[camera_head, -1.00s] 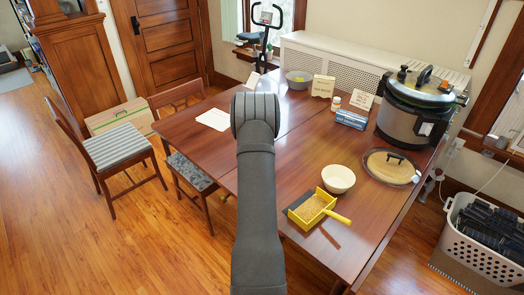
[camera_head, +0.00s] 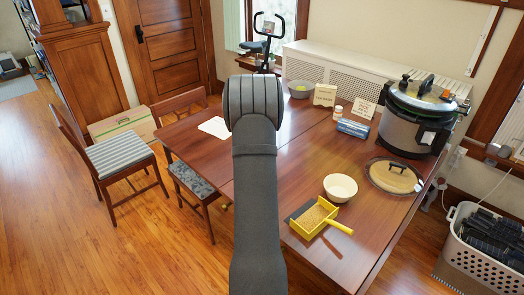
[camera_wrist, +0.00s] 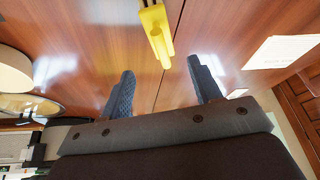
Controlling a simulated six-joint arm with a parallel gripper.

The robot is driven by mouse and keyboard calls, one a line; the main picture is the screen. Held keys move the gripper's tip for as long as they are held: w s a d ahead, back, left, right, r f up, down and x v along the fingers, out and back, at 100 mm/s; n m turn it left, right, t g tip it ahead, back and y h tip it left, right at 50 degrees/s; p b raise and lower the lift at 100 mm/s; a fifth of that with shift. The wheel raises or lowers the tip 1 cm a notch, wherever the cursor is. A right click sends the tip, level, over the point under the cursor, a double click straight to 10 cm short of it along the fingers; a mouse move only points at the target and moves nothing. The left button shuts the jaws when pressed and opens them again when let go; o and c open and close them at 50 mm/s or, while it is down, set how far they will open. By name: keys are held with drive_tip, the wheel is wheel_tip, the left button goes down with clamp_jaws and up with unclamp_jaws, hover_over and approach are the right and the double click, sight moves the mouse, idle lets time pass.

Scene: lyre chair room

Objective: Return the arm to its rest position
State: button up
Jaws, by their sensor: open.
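My arm (camera_head: 258,190) rises through the middle of the head view, and its rounded joint covers part of the wooden table (camera_head: 290,165). My gripper is hidden behind it in that view. In the wrist view my gripper (camera_wrist: 162,92) is open, its two dark fingers wide apart with nothing between them. A yellow handle-like part (camera_wrist: 157,30) shows beyond the fingertips, apart from them. It looks like part of the yellow scoop (camera_head: 316,217), which lies on the table in the head view.
A cream bowl (camera_head: 340,187), a round lid (camera_head: 395,175), a large cooker (camera_head: 415,118), a blue box (camera_head: 352,128) and a grey bowl (camera_head: 300,88) stand on the table. A white sheet (camera_head: 214,127) lies at its left. Chairs (camera_head: 125,156) stand left; a white basket (camera_head: 480,255) is at right.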

drive_tip(key=shift+s+r, duration=0.2)
drive_tip(key=shift+r, duration=0.15)
drive_tip(key=x, duration=1.2)
drive_tip(key=shift+f, duration=0.3)
drive_tip(key=shift+r, duration=1.35)
